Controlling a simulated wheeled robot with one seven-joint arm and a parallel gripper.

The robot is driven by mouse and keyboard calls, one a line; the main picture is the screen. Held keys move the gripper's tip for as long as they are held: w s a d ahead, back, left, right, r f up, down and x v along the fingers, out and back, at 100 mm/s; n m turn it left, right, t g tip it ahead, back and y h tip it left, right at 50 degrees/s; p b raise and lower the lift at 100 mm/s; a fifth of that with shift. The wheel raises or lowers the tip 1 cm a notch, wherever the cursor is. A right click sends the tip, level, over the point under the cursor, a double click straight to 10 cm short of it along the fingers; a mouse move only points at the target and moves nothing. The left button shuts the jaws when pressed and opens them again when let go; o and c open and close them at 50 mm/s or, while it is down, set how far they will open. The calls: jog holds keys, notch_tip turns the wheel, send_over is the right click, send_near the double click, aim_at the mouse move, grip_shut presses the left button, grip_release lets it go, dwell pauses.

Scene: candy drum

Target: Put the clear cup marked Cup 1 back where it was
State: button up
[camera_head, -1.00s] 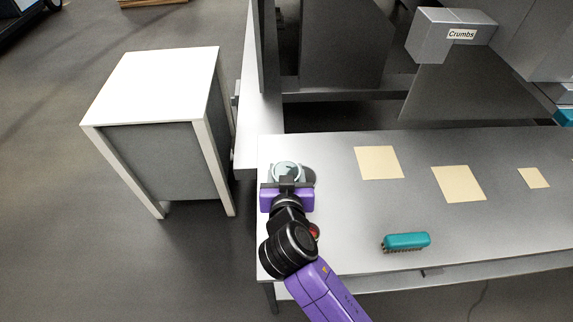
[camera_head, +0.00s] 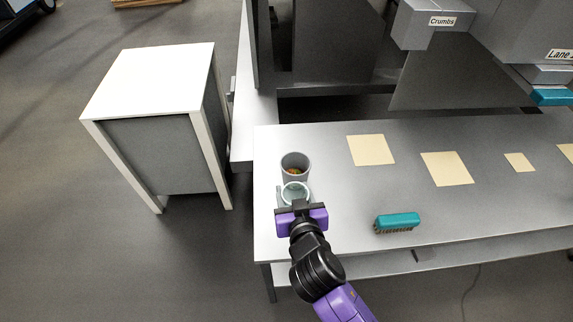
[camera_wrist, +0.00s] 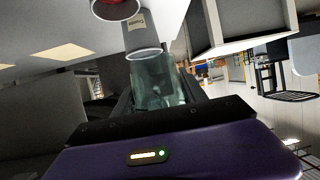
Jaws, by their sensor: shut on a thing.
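The clear cup (camera_head: 295,193) is in my gripper (camera_head: 300,207) over the left end of the metal table. In the wrist view the same clear cup (camera_wrist: 155,85) sits between the fingers of my gripper, which is shut on it. No Cup 1 mark is readable on it. I cannot tell whether its base touches the table. A grey round container (camera_head: 295,162) with coloured candy inside stands just behind the clear cup in the head view.
Several beige squares (camera_head: 371,150) lie on the table (camera_head: 345,205). A teal brush (camera_head: 397,222) lies at the front edge. A grey box labelled Crumbs (camera_head: 425,25) is above the back. A white-topped stand (camera_head: 155,80) is at the left. The table between container and brush is clear.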

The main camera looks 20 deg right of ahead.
jog(key=s+f+n+y, duration=0.1)
jog(key=s+f, duration=0.1)
jog(key=f, duration=0.1)
jog(key=s+d+f+y, duration=0.1)
jog(key=s+f, duration=0.1)
jog(key=s+d+f+n+y, duration=0.1)
jog(key=s+f, duration=0.2)
jog(key=shift+d+f+n, duration=0.2)
jog(key=shift+f+n, duration=0.1)
jog(key=shift+s, duration=0.1)
